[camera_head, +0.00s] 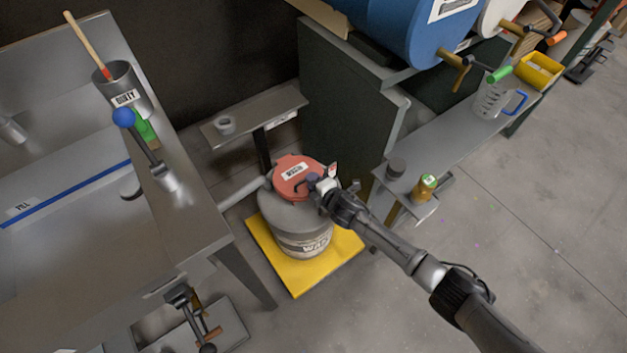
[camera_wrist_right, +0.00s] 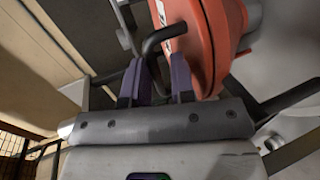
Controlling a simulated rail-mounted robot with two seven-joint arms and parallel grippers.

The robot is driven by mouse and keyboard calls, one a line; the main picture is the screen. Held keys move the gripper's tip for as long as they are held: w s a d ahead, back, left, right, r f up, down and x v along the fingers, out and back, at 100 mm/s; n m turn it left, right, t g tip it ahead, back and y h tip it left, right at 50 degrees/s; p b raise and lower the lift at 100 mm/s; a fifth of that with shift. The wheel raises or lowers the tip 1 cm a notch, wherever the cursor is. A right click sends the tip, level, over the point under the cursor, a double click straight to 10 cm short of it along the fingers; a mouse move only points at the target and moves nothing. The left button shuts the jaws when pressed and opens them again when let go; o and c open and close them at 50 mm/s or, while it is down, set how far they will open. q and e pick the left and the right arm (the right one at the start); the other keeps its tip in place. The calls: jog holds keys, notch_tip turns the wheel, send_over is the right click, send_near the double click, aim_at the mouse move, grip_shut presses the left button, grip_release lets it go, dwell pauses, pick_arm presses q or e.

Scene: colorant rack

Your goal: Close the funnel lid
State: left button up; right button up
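The red funnel lid (camera_head: 293,178) lies over the top of a grey waste drum (camera_head: 300,232), and it looks roughly level. A bent black handle (camera_wrist_right: 163,36) sticks out from the lid's side in the right wrist view, where the lid (camera_wrist_right: 205,45) is seen edge-on. My right gripper (camera_head: 318,185) is at the lid's right edge in the head view. Its two purple fingers (camera_wrist_right: 157,78) stand close together with the handle between them and look shut on it. The gripper partly hides the handle in the head view. My left gripper is not in view.
The drum stands on a yellow mat (camera_head: 345,245). A steel bench (camera_head: 195,225) is on the left, and a small shelf (camera_head: 275,105) stands behind the drum. A grey counter (camera_head: 430,140) with a jug (camera_head: 490,98) and a small bottle (camera_head: 424,187) is on the right. Floor at lower right is clear.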

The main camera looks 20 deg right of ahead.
jog(key=o, duration=0.3)
jog(key=shift+f, duration=0.1)
jog(key=shift+o, duration=0.2)
jog(key=shift+s+d+r+p, duration=0.15)
jog(key=shift+s+r+p, duration=0.2)
jog(key=shift+r+p, duration=0.05)
jog(key=p+v, duration=0.5)
jog(key=v, duration=0.8)
jog(key=shift+p, duration=0.4)
jog(key=shift+f, duration=0.1)
